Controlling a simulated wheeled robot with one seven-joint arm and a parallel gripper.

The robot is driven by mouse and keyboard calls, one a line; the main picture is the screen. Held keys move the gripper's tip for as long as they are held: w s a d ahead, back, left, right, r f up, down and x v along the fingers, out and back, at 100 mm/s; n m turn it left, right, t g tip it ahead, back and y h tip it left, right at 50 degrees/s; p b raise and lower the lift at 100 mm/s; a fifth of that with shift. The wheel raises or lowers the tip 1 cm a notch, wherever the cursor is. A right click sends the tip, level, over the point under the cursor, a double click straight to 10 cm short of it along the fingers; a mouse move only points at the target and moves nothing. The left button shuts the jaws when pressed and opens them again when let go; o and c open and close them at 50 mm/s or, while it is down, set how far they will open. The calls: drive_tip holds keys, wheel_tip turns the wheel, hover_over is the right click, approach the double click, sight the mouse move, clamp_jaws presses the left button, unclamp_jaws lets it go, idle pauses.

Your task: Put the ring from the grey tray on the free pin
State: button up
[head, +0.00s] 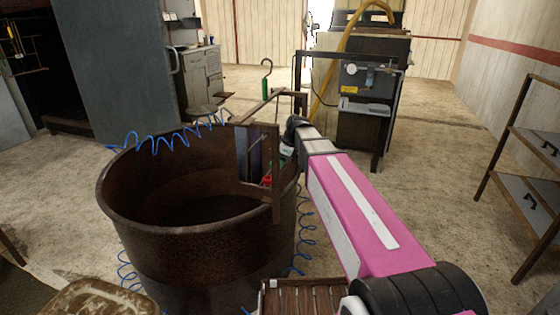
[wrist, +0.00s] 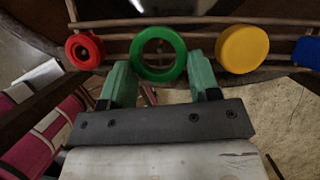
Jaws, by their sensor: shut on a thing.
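In the wrist view the green ring (wrist: 137,54) is between the green fingers of my gripper (wrist: 160,68), which is shut on it. The ring's opening faces the camera, and wooden rails show behind it. A red ring-like piece (wrist: 84,49) with a dark centre is to its left. A yellow round piece (wrist: 243,50) is to its right, and a blue piece (wrist: 307,50) is at the right edge. I cannot make out a free pin or the grey tray. In the head view my fingertips are mostly hidden behind a rusty frame; a small red piece (head: 267,181) shows there.
A large rusty drum (head: 150,240) stands on the left, with the upright frame (head: 277,170) at its right rim. Blue coiled hose (head: 305,235) hangs beside it. A dark machine (head: 365,140) stands behind, and a shelf rack (head: 530,190) is on the right.

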drive_tip(key=shift+f, duration=1.25)
drive_tip(key=o, duration=1)
drive_tip(key=w+v, duration=0.1)
drive_tip(key=v, duration=1)
drive_tip(key=s+d+f+n+h, duration=0.1)
drive_tip(key=s+d+f+n, duration=0.3)
drive_tip(key=s+f+n, duration=0.2)
drive_tip(key=s+d+f+n+h, duration=0.2)
drive_tip(key=s+d+f+n, duration=0.3)
drive_tip(key=f, duration=0.6)
drive_tip(key=s+d+f+n+g+h, duration=0.1)
drive_tip(key=s+d+f+n, duration=0.3)
drive_tip(key=s+f+n, duration=0.3)
drive_tip(key=shift+s+d+f+n, duration=0.15)
drive_tip(key=shift+f+n, duration=0.6)
drive_tip(key=shift+n, duration=0.45)
